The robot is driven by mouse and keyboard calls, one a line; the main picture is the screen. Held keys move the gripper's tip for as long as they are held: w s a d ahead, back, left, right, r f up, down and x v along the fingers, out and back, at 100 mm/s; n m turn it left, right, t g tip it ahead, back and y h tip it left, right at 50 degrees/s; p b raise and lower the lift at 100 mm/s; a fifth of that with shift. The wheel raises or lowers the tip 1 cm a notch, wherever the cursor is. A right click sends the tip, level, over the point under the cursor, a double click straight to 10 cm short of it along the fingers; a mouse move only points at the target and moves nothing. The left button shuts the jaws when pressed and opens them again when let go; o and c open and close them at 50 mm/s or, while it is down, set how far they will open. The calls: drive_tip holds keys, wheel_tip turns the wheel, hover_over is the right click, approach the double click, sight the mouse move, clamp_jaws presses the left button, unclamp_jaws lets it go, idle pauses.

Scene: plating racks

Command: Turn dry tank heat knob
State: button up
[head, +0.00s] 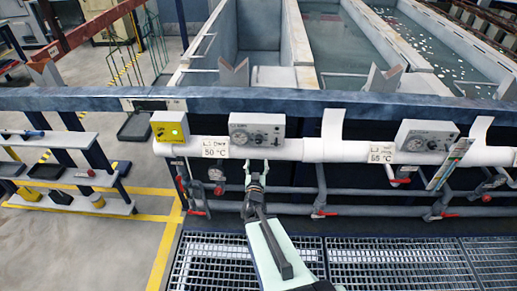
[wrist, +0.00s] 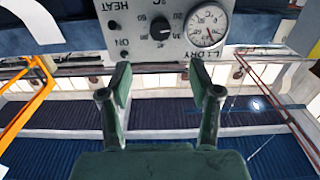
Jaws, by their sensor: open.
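The grey heat control box (head: 257,133) is mounted on the front of the tank line, above a tag reading 50 °C. In the wrist view its panel (wrist: 140,45) appears upside down, with "HEAT", "ON" and lettering that seems to end in "DRY". The black round heat knob (wrist: 160,29) sits mid-panel among printed numbers, left of a white dial gauge (wrist: 208,24). My gripper (head: 257,163) is below the box in the head view. In the wrist view my gripper (wrist: 159,72) is open and empty, its fingertips at the panel's edge, with the knob beyond the gap between them.
A similar control box (head: 427,140) with a 55 °C tag is to the right; a yellow box (head: 169,127) is to the left. A white pipe (head: 345,150) runs behind them. Pipes with red-handled valves (head: 325,213) lie below, above metal floor grating (head: 385,270).

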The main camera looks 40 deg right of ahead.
sight(258, 141)
drive_tip(key=b+x, duration=0.8)
drive_tip(key=x, duration=0.5)
idle(0.4)
drive_tip(key=c, duration=1.2)
